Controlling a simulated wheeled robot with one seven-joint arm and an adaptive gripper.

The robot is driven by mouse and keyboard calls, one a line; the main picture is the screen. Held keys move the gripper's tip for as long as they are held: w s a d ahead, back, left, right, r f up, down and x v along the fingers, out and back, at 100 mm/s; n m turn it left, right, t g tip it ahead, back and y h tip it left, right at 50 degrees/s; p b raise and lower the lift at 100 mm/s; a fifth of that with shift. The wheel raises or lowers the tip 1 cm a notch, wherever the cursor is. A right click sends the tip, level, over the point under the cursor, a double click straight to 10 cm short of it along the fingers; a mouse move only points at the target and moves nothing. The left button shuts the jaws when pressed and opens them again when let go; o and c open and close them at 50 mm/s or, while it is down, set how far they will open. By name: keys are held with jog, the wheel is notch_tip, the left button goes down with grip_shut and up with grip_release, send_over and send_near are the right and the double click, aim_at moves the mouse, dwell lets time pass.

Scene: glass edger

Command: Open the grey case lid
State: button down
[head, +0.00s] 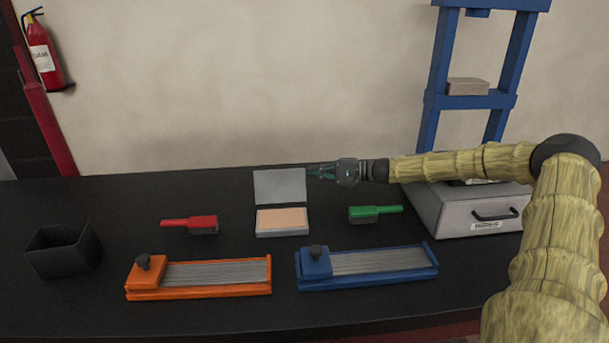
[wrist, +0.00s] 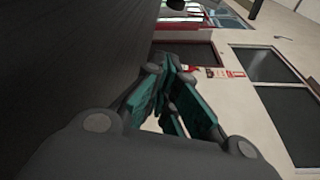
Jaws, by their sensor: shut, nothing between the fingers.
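The grey case (head: 282,232) sits open on the black table, with a peach-coloured pad inside its base. Its grey lid (head: 280,186) stands up at the back, roughly upright. My gripper (head: 312,172) is at the right of the lid's upper edge, its fingers pointing left toward it. Whether the fingertips touch the lid is hard to tell. In the wrist view my gripper's teal fingers (wrist: 172,75) are drawn together and hold nothing. The case is not recognisable in the wrist view.
A red brush (head: 190,223) and a green brush (head: 375,212) flank the case. Orange (head: 198,277) and blue (head: 366,265) holders lie in front. A black bin (head: 63,250) stands left, a grey box with a handle (head: 470,210) right, below my arm.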

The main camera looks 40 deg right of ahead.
aim_at(287, 174)
jog(key=shift+r, duration=0.1)
jog(key=p+x, duration=0.1)
jog(key=x, duration=0.8)
jog(key=shift+a+r+p, duration=0.15)
jog(key=shift+a+p, duration=0.15)
jog(key=shift+p, duration=0.1)
jog(key=shift+a, duration=0.2)
jog(key=shift+s+a+r+p, duration=0.2)
jog(key=shift+s+r+p, duration=0.1)
jog(key=shift+s+p, duration=0.45)
jog(key=shift+s+a+r+p, duration=0.1)
jog(key=shift+s+a+p, duration=0.1)
jog(key=shift+s+p, duration=0.55)
jog(key=shift+s, duration=0.15)
jog(key=shift+a+b, duration=0.2)
jog(key=shift+b, duration=0.25)
